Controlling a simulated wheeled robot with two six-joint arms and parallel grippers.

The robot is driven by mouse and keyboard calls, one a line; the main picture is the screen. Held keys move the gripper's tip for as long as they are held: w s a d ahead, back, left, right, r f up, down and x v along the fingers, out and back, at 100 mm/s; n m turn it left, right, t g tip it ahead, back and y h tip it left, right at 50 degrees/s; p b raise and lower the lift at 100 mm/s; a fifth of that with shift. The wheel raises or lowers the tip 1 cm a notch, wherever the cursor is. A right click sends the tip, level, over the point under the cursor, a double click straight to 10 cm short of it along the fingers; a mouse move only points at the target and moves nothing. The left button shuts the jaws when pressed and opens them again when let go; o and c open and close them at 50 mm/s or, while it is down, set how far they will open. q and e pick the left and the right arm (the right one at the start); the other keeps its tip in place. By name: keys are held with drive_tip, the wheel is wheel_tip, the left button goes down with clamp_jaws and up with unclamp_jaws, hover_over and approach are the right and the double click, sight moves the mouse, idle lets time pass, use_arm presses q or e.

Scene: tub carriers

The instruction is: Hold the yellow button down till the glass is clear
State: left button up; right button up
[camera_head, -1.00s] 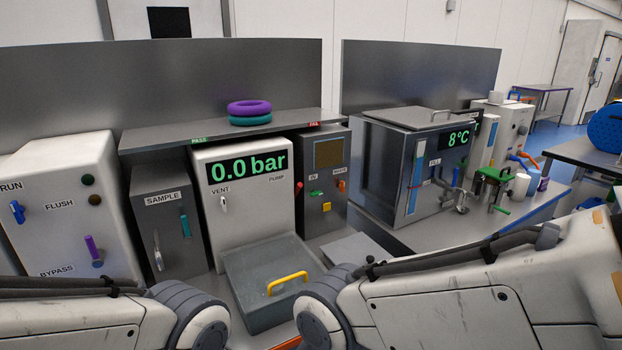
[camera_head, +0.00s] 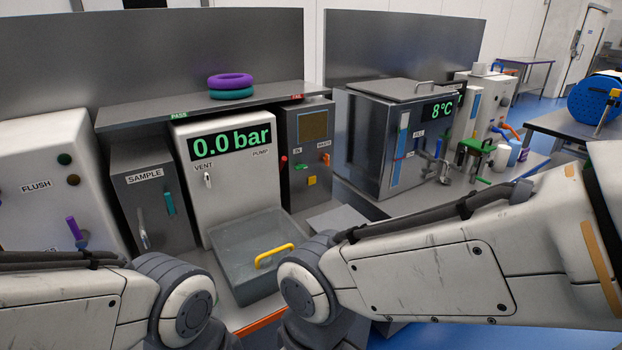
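The yellow button (camera_head: 312,180) is a small square on the front of a dark grey box (camera_head: 290,138), low on its face. Above it on the same box is a brownish window (camera_head: 312,125), with a green and an orange control between them. I cannot make out any glass beyond this window. Nothing touches the button. Both my arms cross the bottom of the view, but neither gripper shows in it.
Left of the dark box stands a white unit (camera_head: 236,178) reading 0.0 bar, with a grey lidded tub (camera_head: 250,262) with a yellow handle before it. A shelf (camera_head: 130,118) above holds purple and teal rings (camera_head: 231,86). A steel bath (camera_head: 362,150) reading 8°C stands right.

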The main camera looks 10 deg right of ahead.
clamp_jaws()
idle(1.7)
